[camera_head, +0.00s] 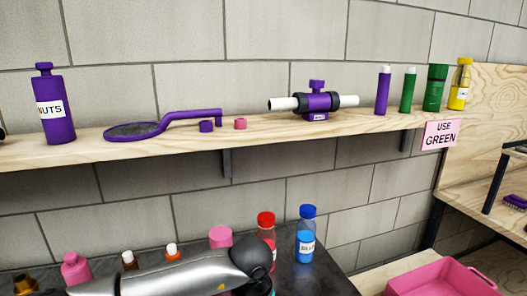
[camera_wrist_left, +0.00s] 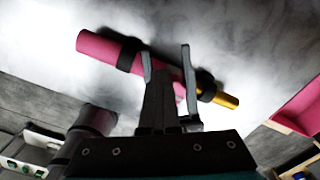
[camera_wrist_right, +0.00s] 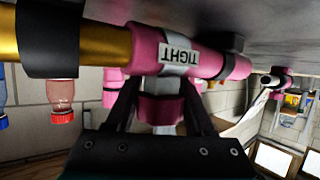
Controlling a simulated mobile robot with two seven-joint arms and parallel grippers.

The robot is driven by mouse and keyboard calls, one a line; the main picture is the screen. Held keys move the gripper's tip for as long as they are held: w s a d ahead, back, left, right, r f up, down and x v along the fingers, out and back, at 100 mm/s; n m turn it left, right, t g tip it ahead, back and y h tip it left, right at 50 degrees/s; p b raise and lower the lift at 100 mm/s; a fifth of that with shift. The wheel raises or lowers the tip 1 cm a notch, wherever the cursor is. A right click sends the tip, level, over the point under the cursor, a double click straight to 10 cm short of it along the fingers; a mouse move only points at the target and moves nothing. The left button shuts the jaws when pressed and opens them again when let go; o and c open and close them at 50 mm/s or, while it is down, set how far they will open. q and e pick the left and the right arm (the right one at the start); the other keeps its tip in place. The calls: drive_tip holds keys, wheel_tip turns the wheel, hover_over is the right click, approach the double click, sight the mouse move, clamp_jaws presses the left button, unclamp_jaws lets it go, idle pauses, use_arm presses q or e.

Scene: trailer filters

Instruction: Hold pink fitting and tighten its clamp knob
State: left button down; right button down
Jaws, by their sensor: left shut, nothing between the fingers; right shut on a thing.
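The pink fitting (camera_wrist_right: 215,62) fills the top of the right wrist view, with a "TIGHT" label (camera_wrist_right: 180,56), a gold pipe (camera_wrist_right: 103,45) and a black ring (camera_wrist_right: 48,40). Its pink clamp knob (camera_wrist_right: 160,108) sits between the fingers of my right gripper (camera_wrist_right: 160,120), which is shut on it. The left wrist view shows the pink fitting (camera_wrist_left: 105,48) lying slantwise with black rings and a gold end (camera_wrist_left: 229,101). My left gripper (camera_wrist_left: 167,85) overlaps it in that view; it is shut with nothing held, and contact is unclear. The head view shows neither gripper nor this fitting.
Below, a dark table (camera_head: 318,277) holds a blue bottle (camera_head: 306,235) and other bottles. A pink tray (camera_head: 440,280) stands at lower right. My silver arm crosses the lower left.

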use_arm(q)
drive_tip(key=shift+d, duration=0.5)
drive_tip(key=shift+w+d, duration=0.55)
drive_tip(key=shift+w, duration=0.05)
drive_tip(key=shift+w+d, duration=0.1)
drive_tip(key=shift+d, duration=0.15)
idle(0.4)
wheel_tip(320, 180, up, 6)
drive_tip(key=shift+w+a, duration=0.45)
drive_tip(key=shift+a, duration=0.1)
idle(0.3)
